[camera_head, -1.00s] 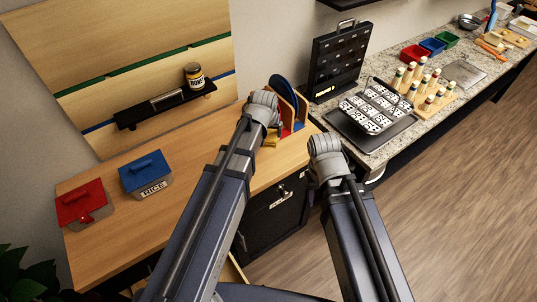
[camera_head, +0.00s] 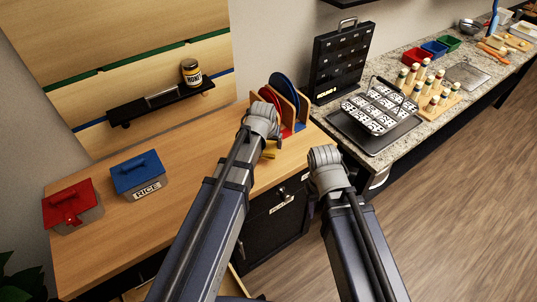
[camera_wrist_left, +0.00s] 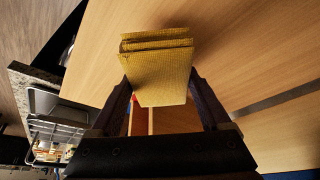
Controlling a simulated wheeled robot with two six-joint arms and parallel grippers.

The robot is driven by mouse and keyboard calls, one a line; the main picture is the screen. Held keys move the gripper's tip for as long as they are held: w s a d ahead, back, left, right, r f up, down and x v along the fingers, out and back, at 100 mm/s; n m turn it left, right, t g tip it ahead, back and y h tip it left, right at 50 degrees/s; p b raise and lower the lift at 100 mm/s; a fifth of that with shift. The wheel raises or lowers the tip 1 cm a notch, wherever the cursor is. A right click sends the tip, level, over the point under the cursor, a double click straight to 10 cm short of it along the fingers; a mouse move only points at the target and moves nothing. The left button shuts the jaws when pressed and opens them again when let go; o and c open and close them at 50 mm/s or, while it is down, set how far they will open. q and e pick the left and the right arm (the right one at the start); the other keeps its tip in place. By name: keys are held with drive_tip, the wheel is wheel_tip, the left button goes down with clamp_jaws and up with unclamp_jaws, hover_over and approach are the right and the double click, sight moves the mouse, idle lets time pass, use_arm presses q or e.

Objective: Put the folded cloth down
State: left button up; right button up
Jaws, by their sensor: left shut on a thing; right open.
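The folded cloth (camera_wrist_left: 160,75) is yellow and layered. In the left wrist view it sits between the two fingers of my left gripper (camera_wrist_left: 165,100), which is shut on it. In the head view a bit of the yellow cloth (camera_head: 269,149) shows beside my left gripper (camera_head: 268,138), above the wooden counter (camera_head: 215,160); the rest is hidden by my wrist. I cannot tell whether the cloth touches the counter. My right gripper (camera_head: 325,158) is open, with its fingers mostly hidden, near the counter's right end.
A rack with red and blue plates (camera_head: 284,95) stands just behind my left gripper. A blue rice box (camera_head: 139,177) and a red-lidded box (camera_head: 72,207) stand at left. A shelf holds a honey jar (camera_head: 192,73). The counter between the boxes and my left arm is clear.

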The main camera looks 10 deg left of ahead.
sight(269, 150)
use_arm(q)
drive_tip(key=shift+f+b, duration=1.8)
drive_tip(key=shift+f, duration=0.1)
drive_tip(key=shift+f, duration=0.15)
drive_tip(key=o, duration=1)
drive_tip(key=shift+r, duration=0.2)
